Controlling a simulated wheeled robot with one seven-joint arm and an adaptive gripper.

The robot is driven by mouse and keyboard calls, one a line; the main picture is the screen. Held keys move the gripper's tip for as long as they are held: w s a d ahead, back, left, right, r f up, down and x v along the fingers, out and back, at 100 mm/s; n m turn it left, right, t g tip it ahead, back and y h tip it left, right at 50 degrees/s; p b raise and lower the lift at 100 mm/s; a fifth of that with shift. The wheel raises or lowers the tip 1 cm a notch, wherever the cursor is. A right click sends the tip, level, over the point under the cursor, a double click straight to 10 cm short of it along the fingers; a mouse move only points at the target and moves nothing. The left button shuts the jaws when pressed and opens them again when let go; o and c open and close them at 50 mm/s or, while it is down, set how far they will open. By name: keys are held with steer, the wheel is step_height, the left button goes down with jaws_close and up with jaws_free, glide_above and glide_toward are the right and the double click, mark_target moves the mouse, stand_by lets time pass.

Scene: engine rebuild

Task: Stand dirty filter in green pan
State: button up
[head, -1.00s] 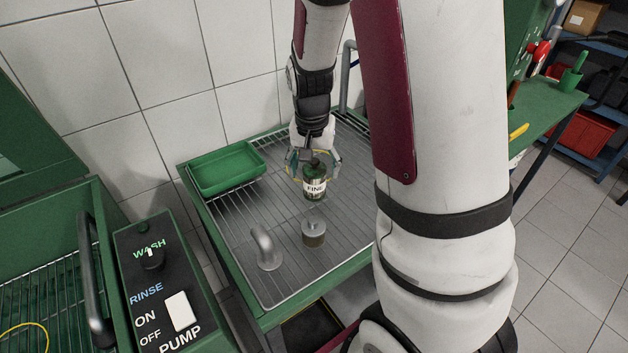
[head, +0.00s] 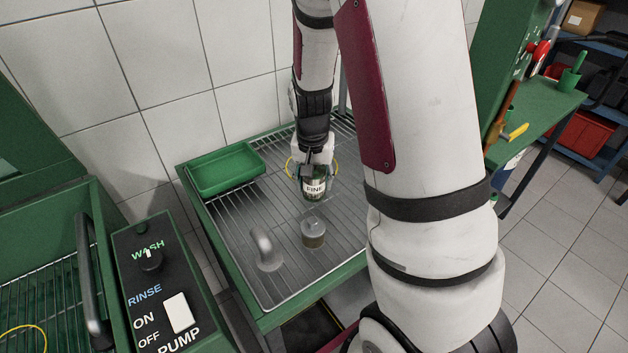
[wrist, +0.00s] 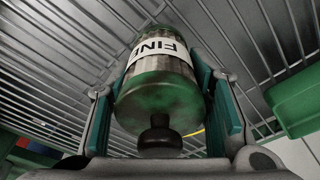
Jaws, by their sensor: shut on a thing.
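My gripper (head: 313,172) is shut on a metal canister with a green end, a black knob and a white label reading "FINE" (head: 314,188). In the wrist view the canister (wrist: 158,95) sits between both fingers, its green end stained. It is upright on or just above the wire rack; I cannot tell which. The green pan (head: 229,186) lies on the rack's back left corner, left of my gripper, and looks empty. It also shows at the right of the wrist view (wrist: 295,98). Which object is the dirty filter is not certain.
A small grey and brown cylinder (head: 313,233) stands on the rack (head: 345,220) in front of the canister. A bent grey pipe (head: 266,250) rises to its left. The tiled wall is close behind. A pump control panel (head: 152,285) stands at the left.

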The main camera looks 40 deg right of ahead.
mark_target(317, 169)
steer(key=shift+r, duration=0.55)
steer(key=r, duration=0.1)
steer(key=s+r, duration=0.1)
steer(key=shift+r, duration=0.3)
steer(key=s, duration=0.8)
steer(key=s+r, duration=0.1)
steer(key=s, duration=0.3)
steer(key=shift+s+d+r+p, duration=0.1)
steer(key=shift+s+d+p, duration=0.1)
steer(key=shift+s+p, duration=0.2)
steer(key=shift+r+p, duration=0.25)
steer(key=shift+p, duration=0.95)
steer(key=shift+p, duration=0.45)
steer(key=shift+s+p, duration=0.1)
steer(key=shift+p, duration=0.4)
steer(key=s+p, duration=0.2)
steer(key=p, duration=0.3)
steer(key=shift+f, duration=0.15)
